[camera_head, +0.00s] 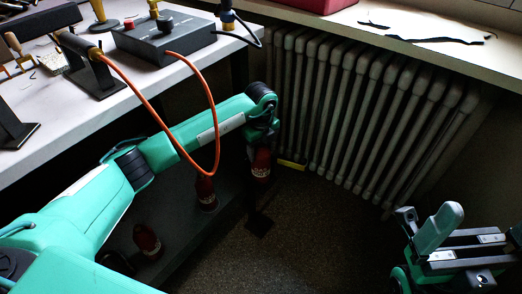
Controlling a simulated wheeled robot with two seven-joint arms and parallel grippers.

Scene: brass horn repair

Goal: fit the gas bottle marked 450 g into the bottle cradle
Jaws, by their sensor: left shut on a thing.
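A red bottle (261,165) with a pale label hangs upright below my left gripper (261,148), which is shut on it. The label is too small to read. Another red bottle (205,193) stands under the bench, left of the held one. A third red bottle (148,240) is lower left, partly behind my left arm. I cannot tell which bottle is marked 450 g. I cannot make out the bottle cradle for certain. My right gripper (455,240) is at the lower right, away from the bottles; its jaw state is unclear.
An orange hose (213,120) loops off the workbench (50,120) in front of my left arm. A dark control box (165,40) and black stands (92,72) are on the bench. A ribbed radiator (360,110) stands behind. The floor (300,235) between my arms looks clear.

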